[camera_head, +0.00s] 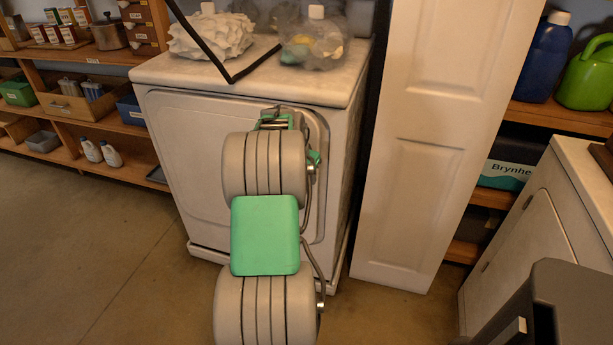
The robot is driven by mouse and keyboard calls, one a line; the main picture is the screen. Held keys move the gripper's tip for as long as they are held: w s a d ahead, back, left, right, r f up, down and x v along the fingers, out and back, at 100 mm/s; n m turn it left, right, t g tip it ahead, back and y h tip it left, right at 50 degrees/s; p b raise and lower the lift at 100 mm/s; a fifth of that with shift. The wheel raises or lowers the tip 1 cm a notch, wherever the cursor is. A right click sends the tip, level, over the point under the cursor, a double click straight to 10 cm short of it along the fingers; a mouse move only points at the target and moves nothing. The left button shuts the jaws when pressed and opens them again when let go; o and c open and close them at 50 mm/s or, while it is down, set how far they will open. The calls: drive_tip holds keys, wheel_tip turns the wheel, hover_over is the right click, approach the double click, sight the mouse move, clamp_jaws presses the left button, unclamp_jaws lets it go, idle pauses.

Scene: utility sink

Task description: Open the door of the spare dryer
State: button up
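The spare dryer (190,200) is a white box-shaped machine in the middle of the view. Its front door (185,140) looks flush with the front. My arm reaches up in front of the door and covers its middle and much of its right part. My gripper (278,112) is near the door's upper right area, mostly hidden behind my own wrist. I cannot see its fingertips clearly, nor whether they touch the door. No door handle shows.
A white crumpled bundle (210,36) and a clear bag (313,42) lie on the dryer top. A white panelled door (430,150) stands close at right. Shelves (85,120) line the left. A white cabinet (535,235) is at far right. The floor (90,240) at left is clear.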

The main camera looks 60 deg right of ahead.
clamp_jaws()
idle(1.1)
